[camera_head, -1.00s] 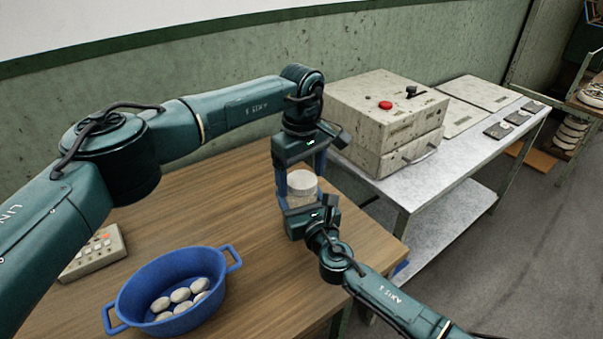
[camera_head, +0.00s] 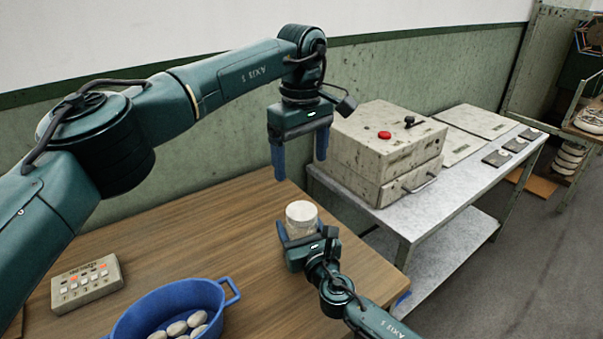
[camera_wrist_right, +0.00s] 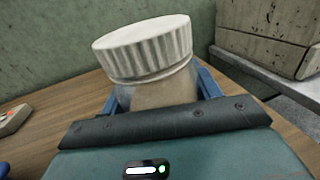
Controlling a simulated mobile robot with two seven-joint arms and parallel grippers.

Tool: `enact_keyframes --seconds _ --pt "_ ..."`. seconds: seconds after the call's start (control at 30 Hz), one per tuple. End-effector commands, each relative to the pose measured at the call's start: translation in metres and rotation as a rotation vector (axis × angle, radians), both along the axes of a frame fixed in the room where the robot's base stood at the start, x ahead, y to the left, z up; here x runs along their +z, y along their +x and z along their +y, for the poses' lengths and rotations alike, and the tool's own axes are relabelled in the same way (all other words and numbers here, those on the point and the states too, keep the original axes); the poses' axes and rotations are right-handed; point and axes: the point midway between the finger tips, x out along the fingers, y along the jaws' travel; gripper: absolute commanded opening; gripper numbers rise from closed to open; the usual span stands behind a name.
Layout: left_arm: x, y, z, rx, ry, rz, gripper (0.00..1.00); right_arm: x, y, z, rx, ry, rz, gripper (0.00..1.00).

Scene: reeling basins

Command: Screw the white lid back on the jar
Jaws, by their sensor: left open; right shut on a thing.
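The jar (camera_head: 299,227) stands upright near the right end of the wooden table, with the white lid (camera_head: 301,210) on its top. In the right wrist view the ribbed lid (camera_wrist_right: 145,48) sits over the mouth of the jar (camera_wrist_right: 158,92), with a ring showing below it. I cannot tell how tight it is. My right gripper (camera_head: 307,233) is shut on the jar, its blue fingers on either side of the body below the lid. My left gripper (camera_head: 300,165) is open and empty, fingers pointing down, above and behind the lid and clear of it.
A blue basin (camera_head: 222,300) with several white cocoons (camera_head: 178,328) stands at the table's front. A button box (camera_head: 87,282) lies at the left. A grey machine with a red button (camera_head: 390,150) sits on the metal bench (camera_head: 410,212) at the right. Bare table (camera_head: 200,225) lies between.

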Motion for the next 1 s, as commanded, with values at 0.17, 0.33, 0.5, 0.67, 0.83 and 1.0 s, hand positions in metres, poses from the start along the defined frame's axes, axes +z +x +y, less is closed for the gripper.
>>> enact_keyframes --seconds 0.17,0.33,0.5,0.67,0.83,1.0 --pt "0.0039 -0.0001 0.0001 0.0 0.0 0.001 0.82 -0.0007 -0.0001 -0.0003 0.0 -0.001 0.001 0.0" --pt "0.0037 -0.0001 0.0 0.0 -0.001 0.001 0.82 -0.0007 -0.0001 -0.0003 0.0 -0.001 0.001 0.0" --pt "0.0035 -0.0001 0.0 0.0 -0.001 0.001 0.82 -0.0005 -0.0001 -0.0001 0.0 -0.001 0.001 0.76" --pt "0.0034 -0.0001 0.0 0.0 -0.001 0.001 0.82 -0.0003 -0.0001 -0.0001 0.0 0.0 0.001 0.88" --pt "0.0034 -0.0001 0.0 0.0 -0.001 0.001 0.82 -0.0001 -0.0001 0.0 0.0 0.0 0.0 0.88" --pt "0.0054 -0.0001 0.0001 0.0 -0.001 0.001 0.82 -0.0005 -0.0079 -0.0036 0.0 -0.002 0.002 0.88"
